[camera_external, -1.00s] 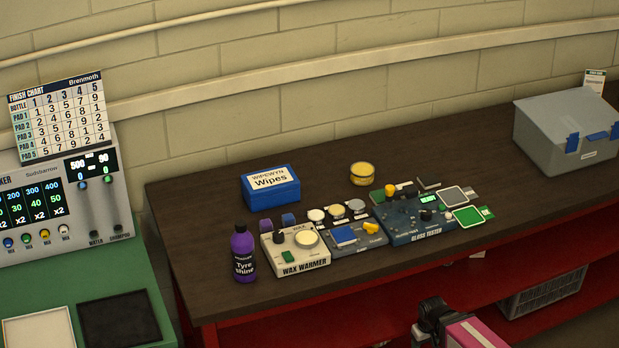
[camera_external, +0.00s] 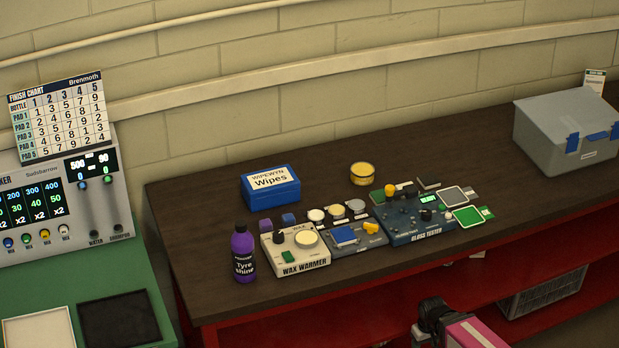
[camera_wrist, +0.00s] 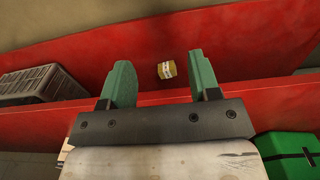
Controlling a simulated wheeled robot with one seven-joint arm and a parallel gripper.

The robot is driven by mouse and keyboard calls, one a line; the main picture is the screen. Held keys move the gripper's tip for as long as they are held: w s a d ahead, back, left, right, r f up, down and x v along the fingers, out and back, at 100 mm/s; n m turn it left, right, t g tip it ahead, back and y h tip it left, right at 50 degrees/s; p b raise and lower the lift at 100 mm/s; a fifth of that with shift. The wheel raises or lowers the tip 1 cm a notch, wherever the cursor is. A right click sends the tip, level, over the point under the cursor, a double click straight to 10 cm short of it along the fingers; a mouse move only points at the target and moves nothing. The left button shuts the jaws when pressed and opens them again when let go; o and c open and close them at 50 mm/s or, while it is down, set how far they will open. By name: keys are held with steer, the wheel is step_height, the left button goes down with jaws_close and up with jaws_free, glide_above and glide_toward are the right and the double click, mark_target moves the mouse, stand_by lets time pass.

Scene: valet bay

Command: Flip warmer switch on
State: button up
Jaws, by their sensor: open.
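The wax warmer (camera_external: 296,251) is a cream box labelled "WAX WARMER" near the front edge of the dark bench. It has a green switch (camera_external: 288,257) at its front left, a black knob (camera_external: 279,238) and a round cream pad (camera_external: 307,239) on top. The switch's position is too small to tell. In the wrist view, my gripper (camera_wrist: 158,85) has two green fingers spread apart with nothing between them. It faces the red shelving below the bench top, away from the warmer. The warmer does not show in the wrist view.
A purple Tyre Shine bottle (camera_external: 243,255) stands just left of the warmer. A blue-topped unit (camera_external: 357,239) and the gloss tester (camera_external: 418,224) sit to its right. A blue wipes box (camera_external: 270,188) is behind. A small yellow box (camera_wrist: 166,70) sits on the red shelf.

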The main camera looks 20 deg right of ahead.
steer(key=shift+a, duration=0.1)
steer(key=c, duration=0.5)
steer(key=shift+w+a+r, duration=0.2)
steer(key=shift+a+r, duration=0.1)
jaws_close()
steer(key=a+r+n+t+y, duration=0.1)
steer(key=a+r+n, duration=0.4)
steer(key=a+r, duration=1.15)
steer(key=a+r+n+t+y, duration=0.1)
steer(key=a+r+n, duration=0.3)
steer(key=a+r, duration=1.2)
steer(key=w+a+r+m, duration=0.1)
steer(key=w+r+m, duration=0.2)
steer(key=r, duration=0.4)
steer(key=w+a+r+m+h, duration=0.1)
steer(key=w+a+r+m, duration=0.1)
steer(key=w+r, duration=0.4)
steer(key=w+a+r+m+h, duration=0.1)
steer(key=w+r+m, duration=0.3)
steer(key=r, duration=0.4)
steer(key=shift+w+a+r+t, duration=0.2)
steer(key=shift+a+r+t, duration=0.1)
steer(key=shift+a, duration=0.45)
